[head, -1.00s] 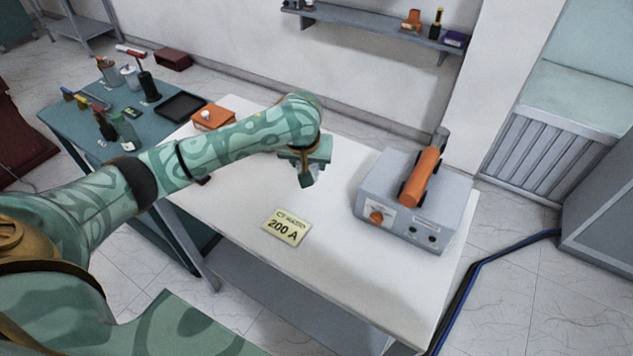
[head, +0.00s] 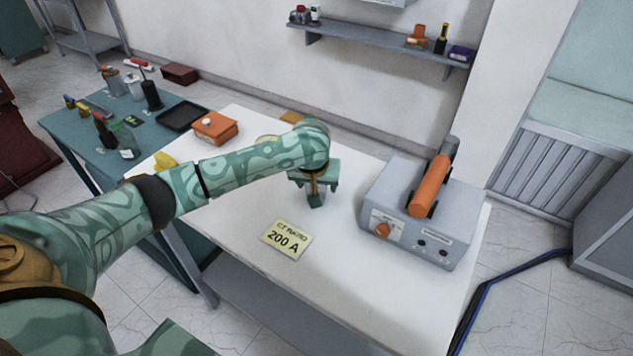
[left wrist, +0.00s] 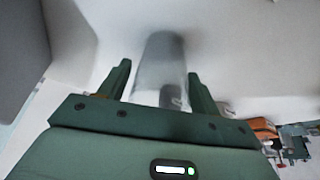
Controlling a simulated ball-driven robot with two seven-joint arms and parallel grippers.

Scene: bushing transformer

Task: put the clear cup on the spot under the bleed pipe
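In the left wrist view, a clear, greyish cylinder that looks like the clear cup (left wrist: 163,70) stands blurred ahead of my left gripper (left wrist: 160,78). It lies between the lines of the two fingers, which are spread apart, with a gap showing on its left side. In the head view my left gripper (head: 317,197) points down over the middle of the white table (head: 350,245), and the cup is mostly hidden behind it. My right gripper is not in view. I cannot make out the bleed pipe or the spot under it.
A grey test box (head: 415,225) with an orange cylinder (head: 430,185) on top stands right of my left gripper. A "200 A" card (head: 287,240) lies in front. An orange box (head: 214,127) sits at the table's back left.

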